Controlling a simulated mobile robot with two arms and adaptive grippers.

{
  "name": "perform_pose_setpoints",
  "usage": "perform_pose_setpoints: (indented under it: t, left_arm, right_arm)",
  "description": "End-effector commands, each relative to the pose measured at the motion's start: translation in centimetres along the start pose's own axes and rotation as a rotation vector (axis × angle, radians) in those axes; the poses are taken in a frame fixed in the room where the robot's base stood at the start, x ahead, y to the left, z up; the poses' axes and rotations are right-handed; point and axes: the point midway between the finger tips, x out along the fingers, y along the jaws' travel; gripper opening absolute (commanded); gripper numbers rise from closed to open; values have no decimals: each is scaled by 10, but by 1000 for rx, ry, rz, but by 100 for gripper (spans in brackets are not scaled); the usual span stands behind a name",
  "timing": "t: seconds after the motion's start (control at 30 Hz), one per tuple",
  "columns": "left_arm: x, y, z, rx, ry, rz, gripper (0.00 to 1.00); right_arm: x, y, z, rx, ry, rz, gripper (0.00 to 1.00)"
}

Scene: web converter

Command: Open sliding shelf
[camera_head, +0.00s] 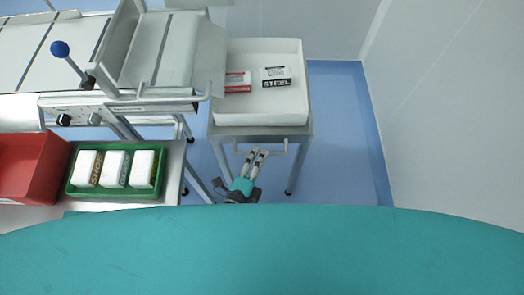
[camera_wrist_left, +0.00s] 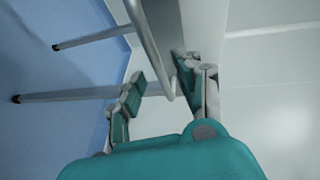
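The sliding shelf is a white, shallow tray (camera_head: 262,112) on a grey stand, with a thin metal handle (camera_head: 277,153) along its front side. My left gripper (camera_head: 257,154) is at the handle, pointing toward the shelf. In the left wrist view its two fingers (camera_wrist_left: 158,80) are apart, with the handle bar (camera_wrist_left: 153,62) between them. I cannot tell whether either finger touches the bar. My right gripper is not in view.
A white machine with a blue-knobbed lever (camera_head: 60,48) stands at the left. Below it, a table holds a red bin (camera_head: 28,172) and a green tray (camera_head: 117,191) with three white boxes. A wall (camera_head: 455,120) is at the right, with clear blue floor (camera_head: 342,130) beside the stand.

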Motion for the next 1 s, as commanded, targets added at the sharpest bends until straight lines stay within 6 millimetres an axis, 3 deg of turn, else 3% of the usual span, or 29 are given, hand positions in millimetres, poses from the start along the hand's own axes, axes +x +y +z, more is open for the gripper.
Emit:
perform_pose_setpoints:
  t: [0.2, 0.57, 0.83, 1.0]
  left_arm:
    - [25, 0, 0, -1, 0, -1, 34]
    - [29, 0, 0, -2, 0, 0, 34]
    - [29, 0, 0, -1, 0, 0, 0]
    - [29, 1, 0, -1, 0, 1, 0]
  right_arm:
    - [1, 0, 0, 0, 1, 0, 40]
    - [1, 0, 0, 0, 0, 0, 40]
    - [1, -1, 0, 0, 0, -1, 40]
    - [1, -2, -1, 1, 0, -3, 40]
